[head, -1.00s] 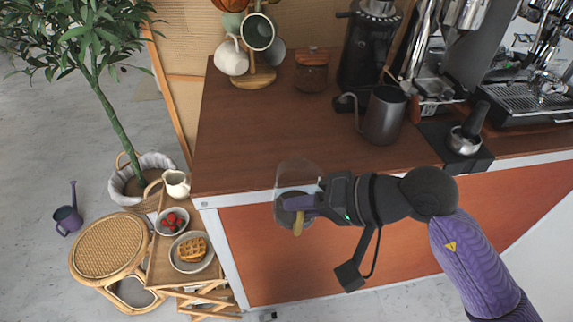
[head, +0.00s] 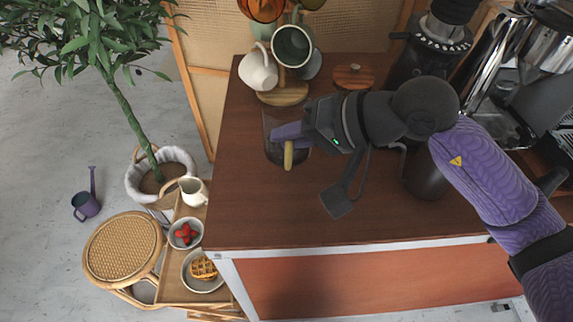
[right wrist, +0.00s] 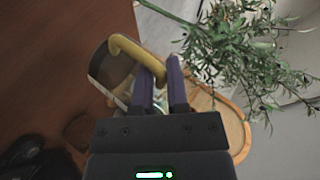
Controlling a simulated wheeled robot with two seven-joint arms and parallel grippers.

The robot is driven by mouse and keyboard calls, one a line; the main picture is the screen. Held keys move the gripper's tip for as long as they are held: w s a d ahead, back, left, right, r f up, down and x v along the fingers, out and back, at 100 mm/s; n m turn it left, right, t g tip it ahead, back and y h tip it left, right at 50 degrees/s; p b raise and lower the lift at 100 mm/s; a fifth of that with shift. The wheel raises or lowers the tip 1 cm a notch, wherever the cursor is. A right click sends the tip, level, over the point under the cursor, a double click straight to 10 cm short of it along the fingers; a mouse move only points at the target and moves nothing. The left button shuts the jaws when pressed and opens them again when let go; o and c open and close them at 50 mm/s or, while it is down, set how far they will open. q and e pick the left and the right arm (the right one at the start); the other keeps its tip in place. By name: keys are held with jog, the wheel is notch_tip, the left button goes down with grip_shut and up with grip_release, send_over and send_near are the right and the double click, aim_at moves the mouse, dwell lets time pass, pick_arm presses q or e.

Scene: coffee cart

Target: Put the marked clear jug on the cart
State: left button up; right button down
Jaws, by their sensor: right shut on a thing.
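The clear jug (head: 268,127) has a yellow handle and a see-through, greyish body. In the head view it is over the left part of the brown cart top (head: 245,215), in front of the mug tree. My right gripper (head: 287,134) is shut on its handle, with purple fingers partly covering the jug. In the right wrist view the jug (right wrist: 112,68) is just beyond the fingertips (right wrist: 160,72), its handle between them. I cannot tell whether its base touches the cart top. My left gripper is not in view.
A mug tree (head: 285,92) and a lidded jar (head: 352,78) stand behind the jug. A dark kettle (head: 425,178) is to the right, partly hidden by my arm. The front left cart top is clear. A low stand (head: 175,290) with bowls is left of the cart.

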jog(key=f+b, duration=0.1)
jog(key=b, duration=0.2)
jog(key=shift+s+f+n+b, duration=0.1)
jog(key=shift+s+n+b, duration=0.05)
jog(key=shift+n+b, duration=0.2)
notch_tip(320, 180, down, 9)
jog(key=shift+s+r+b, duration=0.1)
jog(key=shift+s+b, duration=0.05)
jog(key=shift+b, duration=0.95)
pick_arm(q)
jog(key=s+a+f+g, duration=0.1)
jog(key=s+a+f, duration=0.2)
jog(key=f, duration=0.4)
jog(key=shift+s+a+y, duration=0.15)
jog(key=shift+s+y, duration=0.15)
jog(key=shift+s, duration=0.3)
pick_arm(e)
jog(key=shift+f, duration=0.2)
jog(key=c, duration=0.6)
grip_release()
jog(key=shift+c, duration=0.2)
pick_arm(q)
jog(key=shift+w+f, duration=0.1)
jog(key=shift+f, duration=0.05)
pick_arm(e)
jog(key=shift+r, duration=0.1)
